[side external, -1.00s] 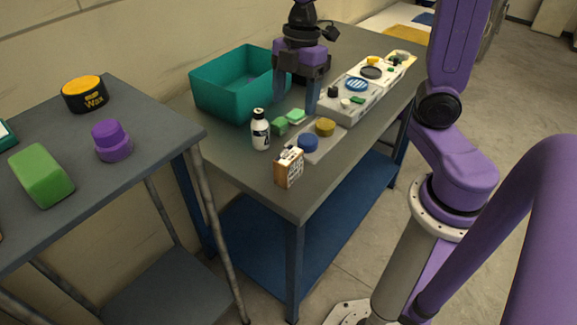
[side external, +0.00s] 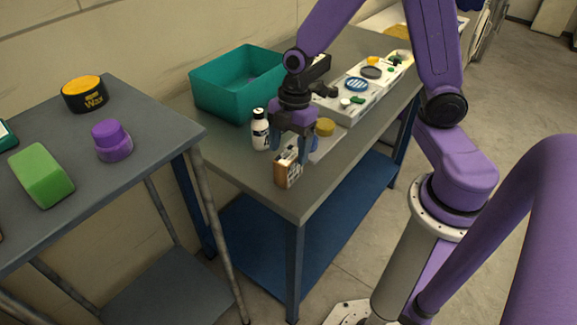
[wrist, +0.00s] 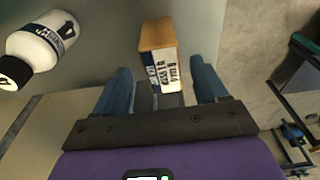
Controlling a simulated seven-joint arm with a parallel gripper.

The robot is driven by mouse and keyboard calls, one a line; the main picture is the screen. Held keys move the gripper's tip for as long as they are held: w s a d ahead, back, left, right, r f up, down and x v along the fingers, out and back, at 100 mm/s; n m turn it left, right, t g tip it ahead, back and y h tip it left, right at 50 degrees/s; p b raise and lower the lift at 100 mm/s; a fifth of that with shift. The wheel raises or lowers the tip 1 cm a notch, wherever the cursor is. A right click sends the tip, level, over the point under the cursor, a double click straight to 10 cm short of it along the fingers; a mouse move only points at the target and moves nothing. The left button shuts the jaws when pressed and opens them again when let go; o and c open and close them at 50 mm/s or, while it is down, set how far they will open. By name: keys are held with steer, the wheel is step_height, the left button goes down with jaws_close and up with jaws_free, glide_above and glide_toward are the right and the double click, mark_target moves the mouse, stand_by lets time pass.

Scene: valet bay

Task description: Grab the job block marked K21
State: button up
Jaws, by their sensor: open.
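A small wooden block (side external: 284,173) stands upright near the front corner of the workbench, with a white label on one face. In the wrist view the block (wrist: 157,34) shows its tan wood and a white and blue label with black print; I cannot read the marking surely. My gripper (side external: 290,154) is open just above and around the block's upper part in the side view. In the wrist view the blue fingers of my gripper (wrist: 160,70) lie apart on the left and right of the block, with gaps on both sides. The gripper is empty.
A white bottle with a black cap (side external: 260,130) stands close left of the gripper. A teal bin (side external: 225,95) and a white tray of small parts (side external: 365,98) are behind. A yellow-brown round piece (side external: 325,127) is near. The bench edge is close.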

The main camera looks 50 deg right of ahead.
mark_target(289, 154)
steer(key=shift+s+a+f, duration=0.1)
steer(key=shift+a+f, duration=0.15)
steer(key=shift+f, duration=1)
steer(key=shift+s+a+f, duration=0.1)
steer(key=shift+a+f, duration=0.1)
steer(key=shift+f, duration=1)
steer(key=shift+c, duration=0.3)
steer(key=c, duration=1)
steer(key=shift+c, duration=0.3)
steer(key=shift+r, duration=0.2)
